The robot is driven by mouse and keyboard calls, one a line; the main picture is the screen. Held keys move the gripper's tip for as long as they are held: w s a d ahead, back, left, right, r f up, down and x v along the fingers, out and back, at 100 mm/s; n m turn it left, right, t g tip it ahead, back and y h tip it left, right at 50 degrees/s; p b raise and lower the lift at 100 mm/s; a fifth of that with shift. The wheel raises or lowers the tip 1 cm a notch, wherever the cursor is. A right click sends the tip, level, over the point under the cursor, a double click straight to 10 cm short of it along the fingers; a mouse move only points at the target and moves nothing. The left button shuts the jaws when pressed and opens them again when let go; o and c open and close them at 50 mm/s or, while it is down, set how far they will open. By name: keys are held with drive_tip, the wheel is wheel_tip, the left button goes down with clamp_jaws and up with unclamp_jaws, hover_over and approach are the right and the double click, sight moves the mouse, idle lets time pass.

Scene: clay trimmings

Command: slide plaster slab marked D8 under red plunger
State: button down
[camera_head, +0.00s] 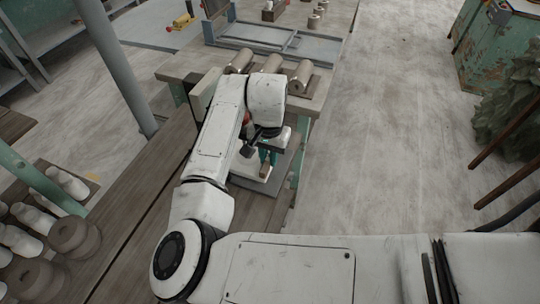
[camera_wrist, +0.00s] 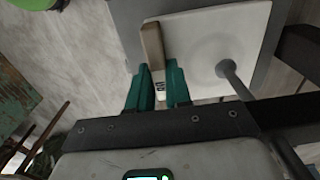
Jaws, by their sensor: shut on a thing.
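The white plaster slab (camera_wrist: 200,75) lies flat on a grey plate (camera_wrist: 285,15) in the wrist view; in the head view part of the slab (camera_head: 257,173) shows below my wrist. A wooden bar (camera_wrist: 152,42) stands at the slab's left edge and runs between my teal fingers. A small pale label with dark marks (camera_wrist: 160,86) sits there, too small to read surely. My gripper (camera_wrist: 159,78), also in the head view (camera_head: 268,156), is shut on the bar. A bit of red (camera_head: 247,118) shows beside my arm; whether it is the plunger is unclear.
A grey rod (camera_wrist: 235,80) rises close to the slab's right part. Metal cylinders (camera_head: 270,64) lie on the bench behind my wrist. White bottles and dark round pieces (camera_head: 72,236) stand at the left. Open floor (camera_head: 395,130) lies to the right.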

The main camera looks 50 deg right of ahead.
drive_tip(key=shift+w+a, duration=0.3)
drive_tip(key=shift+w, duration=0.3)
idle(0.3)
